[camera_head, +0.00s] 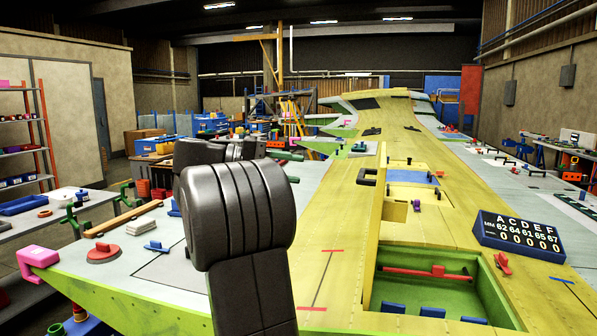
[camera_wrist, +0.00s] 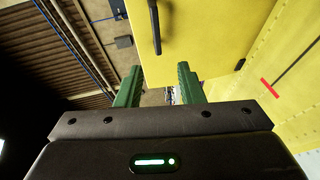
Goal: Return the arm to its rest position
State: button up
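My arm (camera_head: 240,215) is dark and jointed, and rises in the lower middle of the head view. My gripper (camera_wrist: 158,78) shows two green fingers standing apart in the wrist view, with nothing held between them. In the head view a green finger (camera_head: 288,156) points right from behind the arm; the rest of the gripper is largely hidden. Right of it, a yellow panel (camera_head: 375,225) stands upright beside the open green bay, with a black handle (camera_head: 367,177). The panel (camera_wrist: 210,35) and handle (camera_wrist: 154,22) also show beyond the fingers in the wrist view, apart from them.
The yellow-green wing (camera_head: 335,195) runs away to the back. The green bay (camera_head: 440,292) holds a red bar (camera_head: 428,273) and blue pieces. A counter board (camera_head: 518,235) stands at right. A pink clamp (camera_head: 37,259), red disc (camera_head: 103,252) and white blocks (camera_head: 141,226) lie left.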

jog(key=p+x, duration=0.2)
jog(key=x, duration=1.2)
jog(key=shift+d, duration=0.25)
jog(key=shift+r, duration=0.15)
